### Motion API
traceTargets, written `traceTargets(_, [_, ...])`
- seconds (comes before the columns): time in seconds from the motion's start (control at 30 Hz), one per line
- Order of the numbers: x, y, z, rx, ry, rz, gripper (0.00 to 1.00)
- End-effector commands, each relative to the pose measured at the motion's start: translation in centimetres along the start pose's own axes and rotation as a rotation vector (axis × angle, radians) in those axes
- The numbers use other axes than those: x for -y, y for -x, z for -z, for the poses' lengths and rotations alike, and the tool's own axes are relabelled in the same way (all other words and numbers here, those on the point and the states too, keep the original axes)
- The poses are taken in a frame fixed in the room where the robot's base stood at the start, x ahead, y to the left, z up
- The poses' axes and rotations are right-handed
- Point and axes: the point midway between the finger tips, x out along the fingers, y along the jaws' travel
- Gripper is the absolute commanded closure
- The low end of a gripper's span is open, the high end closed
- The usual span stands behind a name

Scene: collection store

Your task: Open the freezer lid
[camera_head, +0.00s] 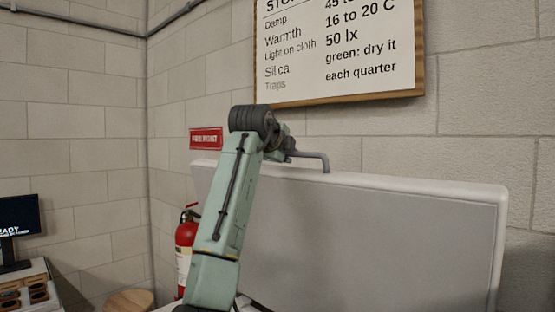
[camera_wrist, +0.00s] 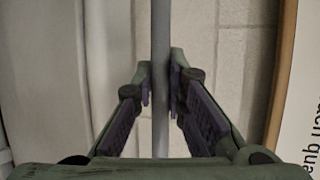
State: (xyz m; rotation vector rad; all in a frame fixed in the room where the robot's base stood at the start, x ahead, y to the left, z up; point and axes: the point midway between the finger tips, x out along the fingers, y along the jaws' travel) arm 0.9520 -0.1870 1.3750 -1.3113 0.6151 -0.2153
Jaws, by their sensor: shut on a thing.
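The freezer lid (camera_head: 380,235) stands raised and nearly upright, with its grey inner face towards me and a pale rim around it. A grey bar handle (camera_head: 322,160) sticks up at the lid's top edge. My gripper (camera_head: 288,154) is at this handle, partly hidden behind my own wrist in the head view. In the wrist view the handle bar (camera_wrist: 160,60) runs between the two fingers of my gripper (camera_wrist: 160,88), which are shut on it. The freezer's body is almost wholly out of view below.
A framed sign (camera_head: 340,50) hangs on the block wall above the lid. A red extinguisher (camera_head: 186,240) stands left of my arm. A monitor (camera_head: 12,230), a desk and a round wooden stool top (camera_head: 130,300) are at lower left.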

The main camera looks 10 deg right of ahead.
Motion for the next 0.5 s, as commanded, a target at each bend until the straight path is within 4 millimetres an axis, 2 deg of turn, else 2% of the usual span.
traceTargets(0.4, [-0.01, -0.14, 0.03, 0.002, 0.003, -0.002, 1.0])
traceTargets(0.43, [-0.02, -0.14, 0.03, 0.001, 0.003, -0.002, 0.86])
traceTargets(0.5, [-0.02, -0.13, 0.02, 0.001, 0.002, -0.002, 0.81])
